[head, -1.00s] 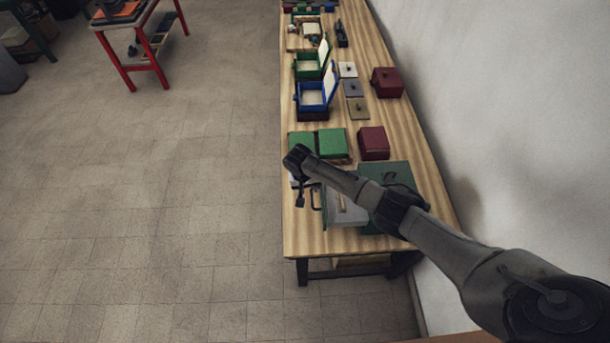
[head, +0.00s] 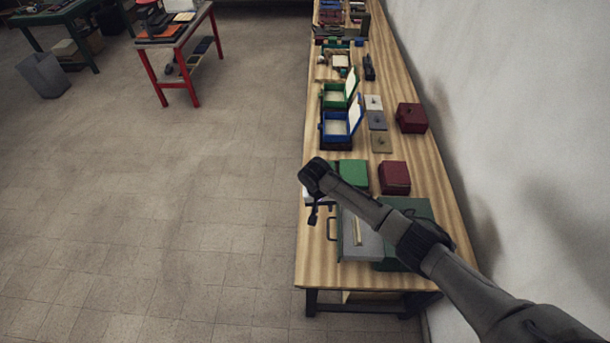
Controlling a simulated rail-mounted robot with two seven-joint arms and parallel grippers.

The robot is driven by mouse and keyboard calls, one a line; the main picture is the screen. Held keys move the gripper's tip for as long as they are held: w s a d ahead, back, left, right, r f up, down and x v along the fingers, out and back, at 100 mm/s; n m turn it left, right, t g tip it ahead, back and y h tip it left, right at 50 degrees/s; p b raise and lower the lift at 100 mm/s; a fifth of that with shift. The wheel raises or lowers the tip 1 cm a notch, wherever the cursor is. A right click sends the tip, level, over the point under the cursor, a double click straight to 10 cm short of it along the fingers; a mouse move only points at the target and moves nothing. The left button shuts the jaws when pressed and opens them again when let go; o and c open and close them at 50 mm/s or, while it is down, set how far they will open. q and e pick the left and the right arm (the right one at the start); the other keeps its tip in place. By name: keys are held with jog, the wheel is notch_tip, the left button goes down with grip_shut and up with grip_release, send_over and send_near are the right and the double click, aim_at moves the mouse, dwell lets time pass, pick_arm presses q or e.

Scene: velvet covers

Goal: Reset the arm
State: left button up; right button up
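My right arm comes in from the lower right and reaches over the near end of the wooden table (head: 310,268). My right gripper (head: 313,216) points down by the table's left edge, near a grey case (head: 351,240) with a handle. Its fingers are small and dark, so I cannot tell whether they are open or shut. I see nothing hanging from it. The forearm hides part of the grey case, a dark green case (head: 415,207) and green boxes (head: 353,172). My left gripper is not in view.
A dark red box (head: 394,177) stands behind the cases. An open blue box (head: 336,127), an open green box (head: 335,97) and another red box (head: 411,117) stand farther back. A wall (head: 520,130) borders the table's right. Open floor lies left, with a red-legged table (head: 175,40) beyond.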

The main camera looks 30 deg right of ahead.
jog(key=w+a+r+n+t, duration=0.3)
jog(key=r+n, duration=0.2)
jog(key=r, duration=0.2)
jog(key=w+a+r+n+t, duration=0.2)
jog(key=w+r+n+t, duration=0.15)
jog(key=r, duration=0.25)
jog(key=s+a+r+n+t+p, duration=0.1)
jog(key=s+a+r+n+t, duration=0.15)
jog(key=r, duration=0.25)
jog(key=s+a+r+n+t+p, duration=0.1)
jog(key=s+a+r, duration=0.2)
jog(key=a+r, duration=0.15)
jog(key=s+m+y+p, duration=0.15)
jog(key=s+p, duration=0.25)
jog(key=s, duration=1.2)
jog(key=s+f+g+p, duration=0.1)
jog(key=s+f, duration=0.2)
jog(key=s, duration=0.3)
jog(key=s+f+m+g+p, duration=0.1)
jog(key=s+f+g, duration=0.1)
jog(key=s, duration=0.5)
jog(key=s+f+g+p, duration=0.1)
jog(key=s+f+g, duration=0.1)
jog(key=s+f, duration=0.2)
jog(key=s, duration=0.2)
jog(key=shift+s+a+f+p, duration=0.25)
jog(key=shift+s+a+p, duration=0.05)
jog(key=shift+s, duration=0.1)
